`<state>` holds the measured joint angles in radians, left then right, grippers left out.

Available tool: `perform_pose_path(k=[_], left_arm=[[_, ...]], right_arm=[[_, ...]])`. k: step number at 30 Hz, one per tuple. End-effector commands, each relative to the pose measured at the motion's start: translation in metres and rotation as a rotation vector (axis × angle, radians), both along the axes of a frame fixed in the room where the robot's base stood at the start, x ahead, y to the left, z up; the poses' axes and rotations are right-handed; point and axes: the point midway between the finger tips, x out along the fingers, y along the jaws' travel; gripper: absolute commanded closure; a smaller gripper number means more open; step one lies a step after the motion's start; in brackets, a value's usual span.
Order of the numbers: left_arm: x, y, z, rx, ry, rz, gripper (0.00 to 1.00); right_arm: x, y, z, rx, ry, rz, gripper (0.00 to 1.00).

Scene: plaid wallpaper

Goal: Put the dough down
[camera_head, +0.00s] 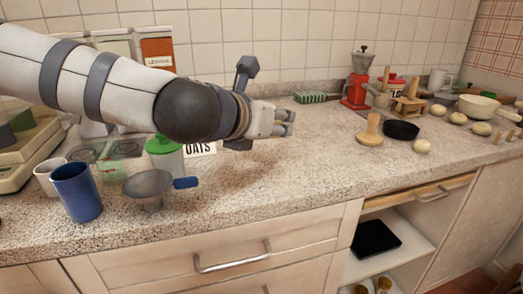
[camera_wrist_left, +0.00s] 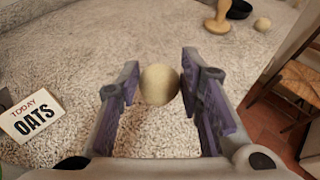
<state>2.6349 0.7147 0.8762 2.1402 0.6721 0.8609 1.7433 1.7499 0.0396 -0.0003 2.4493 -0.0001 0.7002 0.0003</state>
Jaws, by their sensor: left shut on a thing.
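A pale round dough ball (camera_wrist_left: 159,85) sits between the two purple-lined fingers of my left gripper (camera_wrist_left: 160,88) in the left wrist view. The gripper is shut on it, with speckled worktop behind it. In the head view my left gripper (camera_head: 286,122) is over the worktop near the middle, pointing right. The held dough cannot be made out there. Similar dough balls lie on the worktop at right, the nearest one (camera_head: 421,146) beside a black bowl (camera_head: 401,130). My right gripper is not in view.
An "OATS" card (camera_head: 201,149), a green-lidded jar (camera_head: 166,157), a grey funnel (camera_head: 149,187) and a blue cup (camera_head: 77,192) stand at left. A wooden press (camera_head: 370,132) and a red grinder (camera_head: 357,88) stand to the right. The worktop (camera_head: 300,165) between is clear.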

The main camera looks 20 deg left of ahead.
Motion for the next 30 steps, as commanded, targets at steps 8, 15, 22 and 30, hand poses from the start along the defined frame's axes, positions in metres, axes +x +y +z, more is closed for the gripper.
perform_pose_path(k=[8,15,22,30], left_arm=[[0.035,0.033,-0.048,0.000,0.003,-0.002,0.92],[0.048,0.046,-0.093,0.002,0.009,-0.004,0.92],[0.047,0.045,-0.097,0.000,-0.002,-0.004,0.92],[0.047,0.045,-0.101,0.000,-0.001,-0.004,0.62]], right_arm=[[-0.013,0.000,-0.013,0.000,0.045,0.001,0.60],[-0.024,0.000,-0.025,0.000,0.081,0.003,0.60],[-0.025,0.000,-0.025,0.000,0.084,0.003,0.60],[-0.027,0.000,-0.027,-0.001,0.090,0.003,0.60]])
